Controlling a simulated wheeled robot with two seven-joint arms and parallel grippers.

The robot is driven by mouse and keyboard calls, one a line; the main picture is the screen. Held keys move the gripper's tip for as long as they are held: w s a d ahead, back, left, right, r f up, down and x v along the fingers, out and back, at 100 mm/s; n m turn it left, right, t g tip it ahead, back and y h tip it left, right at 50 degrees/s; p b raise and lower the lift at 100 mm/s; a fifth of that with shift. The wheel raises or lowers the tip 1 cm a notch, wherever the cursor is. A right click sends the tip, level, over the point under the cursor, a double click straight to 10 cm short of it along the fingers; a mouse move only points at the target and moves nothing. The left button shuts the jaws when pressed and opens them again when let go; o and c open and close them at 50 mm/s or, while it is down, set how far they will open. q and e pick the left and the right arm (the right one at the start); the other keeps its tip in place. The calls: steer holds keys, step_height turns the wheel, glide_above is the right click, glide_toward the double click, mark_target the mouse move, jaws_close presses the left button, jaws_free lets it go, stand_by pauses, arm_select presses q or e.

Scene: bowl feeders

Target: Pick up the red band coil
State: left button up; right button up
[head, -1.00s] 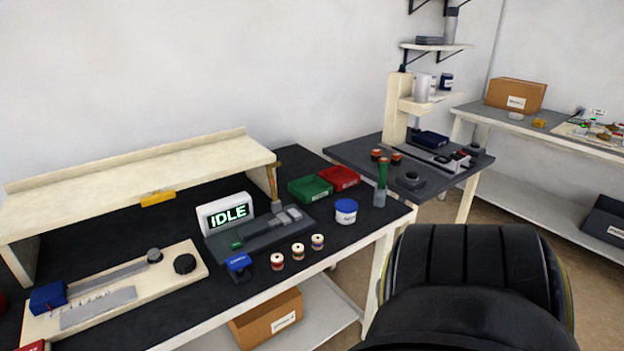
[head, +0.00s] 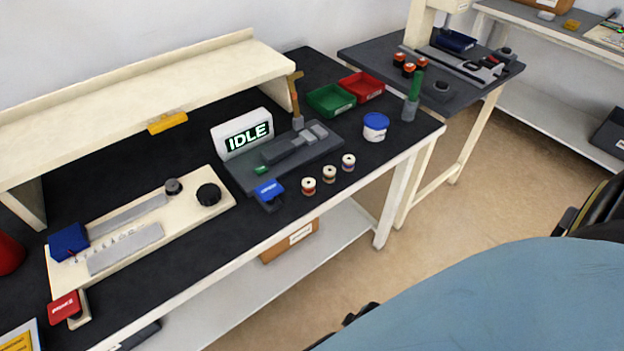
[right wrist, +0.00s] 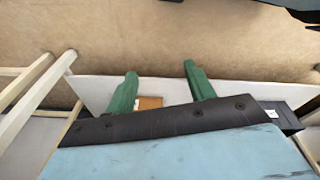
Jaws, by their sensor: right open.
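Three small coils stand in a row near the front edge of the black bench. The leftmost coil (head: 309,186) seems to carry a red band; the middle coil (head: 329,175) and the right coil (head: 348,162) have bands whose colours are hard to tell. My right gripper (right wrist: 160,70) shows in the right wrist view with its two green fingers apart and nothing between them. It points over the floor and the lower shelf, away from the coils, which are not in that view. My blue arm link fills the lower right of the head view. My left gripper is not seen.
Around the coils are a blue clamp-like item (head: 269,193), a grey fixture (head: 240,174), an IDLE display (head: 243,134), a white-and-blue tub (head: 375,127), and green (head: 331,100) and red (head: 362,86) trays. A cardboard box (head: 291,241) sits on the lower shelf. Floor right of the bench is open.

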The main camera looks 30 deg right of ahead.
steer(key=w+a+r+n+y+p, duration=0.1)
steer(key=w+a+r+n, duration=0.25)
steer(key=r, duration=0.75)
steer(key=w+a+r+n+t+y, duration=0.15)
steer(key=w+r, duration=0.35)
steer(key=r, duration=0.5)
steer(key=w+a+r+n+g+p, duration=0.1)
steer(key=w+a+r+n, duration=0.25)
steer(key=r, duration=0.75)
steer(key=w+d+r+n+g+h, duration=0.3)
steer(key=w+d+r+n, duration=1)
steer(key=w+n, duration=0.2)
glide_above(309, 182)
steer(key=shift+n+t+y, duration=0.25)
steer(key=f, duration=0.3)
steer(key=f+b, duration=0.1)
steer(key=f, duration=0.3)
steer(key=shift+s+d+f, duration=0.1)
steer(key=shift+s, duration=0.1)
steer(key=shift+f, duration=0.65)
step_height(309, 182, down, 5)
steer(key=shift+w+r+b, duration=0.15)
steer(key=shift+b, duration=0.4)
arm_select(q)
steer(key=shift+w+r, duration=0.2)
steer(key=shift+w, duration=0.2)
